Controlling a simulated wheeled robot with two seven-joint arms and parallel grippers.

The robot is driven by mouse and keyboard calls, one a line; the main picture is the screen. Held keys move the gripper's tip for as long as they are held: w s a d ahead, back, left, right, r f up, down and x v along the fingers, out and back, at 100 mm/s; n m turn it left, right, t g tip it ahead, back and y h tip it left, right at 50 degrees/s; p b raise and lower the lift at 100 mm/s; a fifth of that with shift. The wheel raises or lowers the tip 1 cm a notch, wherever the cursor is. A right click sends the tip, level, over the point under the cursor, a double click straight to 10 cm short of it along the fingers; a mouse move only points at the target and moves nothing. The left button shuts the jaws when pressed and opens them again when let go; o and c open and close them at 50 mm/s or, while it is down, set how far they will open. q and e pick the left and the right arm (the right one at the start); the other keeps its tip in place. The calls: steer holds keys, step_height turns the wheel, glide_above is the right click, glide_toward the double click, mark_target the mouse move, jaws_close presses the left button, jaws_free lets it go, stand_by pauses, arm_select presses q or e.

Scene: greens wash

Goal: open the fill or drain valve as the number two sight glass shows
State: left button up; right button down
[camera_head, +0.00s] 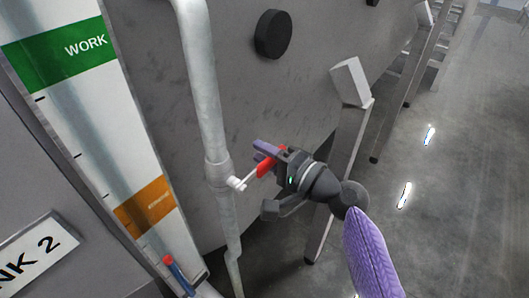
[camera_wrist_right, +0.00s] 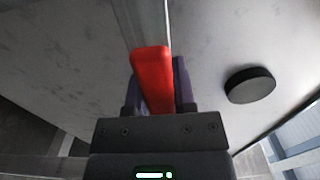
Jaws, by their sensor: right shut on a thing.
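My right gripper (camera_head: 268,158) is shut on a red valve handle (camera_head: 265,168) beside the pale vertical pipe (camera_head: 206,95). The handle joins the valve body (camera_head: 218,175) by a thin white stem. In the right wrist view the red handle (camera_wrist_right: 152,75) stands between the fingers of the right gripper (camera_wrist_right: 155,88). The number two sight glass panel (camera_head: 90,130) is at left, with a green WORK band (camera_head: 60,55) and an orange band (camera_head: 147,207) lower down. I cannot read a clear liquid level. My left gripper is out of view.
A sign ending "NK 2" (camera_head: 40,258) is at lower left. A blue handle with a red end (camera_head: 177,272) shows at the bottom. The grey tank (camera_head: 165,100) stands on legs behind the pipe, with a black round cap (camera_head: 273,34). Open floor (camera_head: 455,190) lies right.

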steer(key=shift+f, duration=0.1)
steer(key=r+n, duration=0.2)
steer(key=n, duration=0.1)
steer(key=r+n+b, duration=0.1)
steer(key=n, duration=0.1)
steer(key=shift+s+a+r, duration=0.25)
steer(key=shift+s+r, duration=0.05)
steer(key=shift+c, duration=2.2)
jaws_free()
steer(key=shift+d, duration=0.1)
steer(key=b+v, duration=0.3)
steer(key=v, duration=0.7)
steer(key=shift+f, duration=0.1)
